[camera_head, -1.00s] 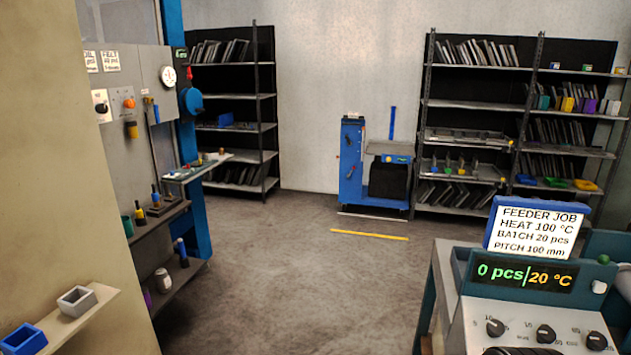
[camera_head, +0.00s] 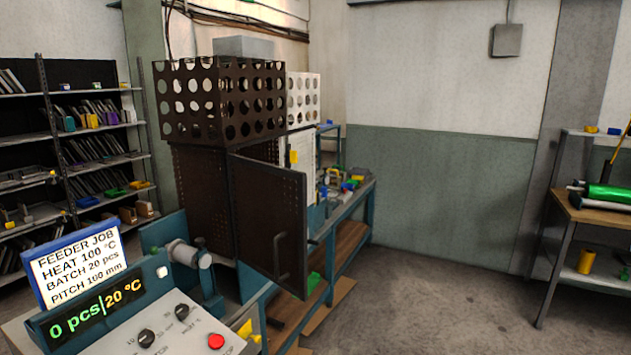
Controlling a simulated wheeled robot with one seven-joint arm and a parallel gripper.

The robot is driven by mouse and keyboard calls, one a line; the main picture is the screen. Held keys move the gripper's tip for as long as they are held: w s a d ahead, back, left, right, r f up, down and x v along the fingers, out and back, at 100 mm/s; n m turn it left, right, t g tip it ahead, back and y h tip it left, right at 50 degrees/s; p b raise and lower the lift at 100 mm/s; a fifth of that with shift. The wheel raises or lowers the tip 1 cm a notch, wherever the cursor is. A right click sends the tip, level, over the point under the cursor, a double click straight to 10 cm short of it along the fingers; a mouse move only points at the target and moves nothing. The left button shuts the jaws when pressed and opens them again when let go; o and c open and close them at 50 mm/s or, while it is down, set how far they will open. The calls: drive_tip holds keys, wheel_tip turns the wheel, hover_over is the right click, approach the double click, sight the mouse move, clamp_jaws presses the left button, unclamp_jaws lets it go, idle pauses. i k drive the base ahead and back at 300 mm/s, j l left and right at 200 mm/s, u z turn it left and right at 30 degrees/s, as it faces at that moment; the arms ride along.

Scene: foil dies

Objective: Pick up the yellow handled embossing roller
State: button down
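I cannot make out a yellow handled embossing roller for certain in the current view. On a wooden-topped table at the right edge lies a green roller (camera_head: 607,192), cut off by the frame edge. I cannot tell whether either belongs to a roller. My gripper is not in view.
A control console (camera_head: 130,318) with a job sign (camera_head: 78,265) fills the lower left. Behind it stand a dark perforated cabinet with its door (camera_head: 266,222) ajar and a long blue bench (camera_head: 345,215) with small coloured items. Grey floor (camera_head: 430,300) lies open before the right-hand table (camera_head: 590,212).

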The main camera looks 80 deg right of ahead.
sight(337, 181)
drive_tip(key=k+l, duration=0.1)
drive_tip(key=l, duration=0.4)
drive_tip(key=k+l, duration=0.1)
drive_tip(key=l, duration=0.4)
drive_tip(key=k+l, duration=0.1)
drive_tip(key=l, duration=0.35)
drive_tip(key=k+l, duration=0.1)
drive_tip(key=l, duration=0.4)
drive_tip(key=k+l, duration=0.1)
drive_tip(key=l, duration=0.9)
drive_tip(key=k+l, duration=0.15)
drive_tip(key=l, duration=0.35)
drive_tip(key=k+l, duration=0.1)
drive_tip(key=l, duration=1)
drive_tip(key=k+l, duration=0.15)
drive_tip(key=l, duration=0.4)
drive_tip(key=k+l, duration=0.1)
drive_tip(key=l, duration=1)
drive_tip(key=k+l, duration=0.15)
drive_tip(key=l, duration=0.4)
drive_tip(key=k+l, duration=0.1)
drive_tip(key=l, duration=0.45)
drive_tip(key=i+l, duration=0.1)
drive_tip(key=l, duration=0.55)
drive_tip(key=i+l, duration=0.1)
drive_tip(key=l, duration=1.15)
drive_tip(key=i+l, duration=0.3)
drive_tip(key=l, duration=0.15)
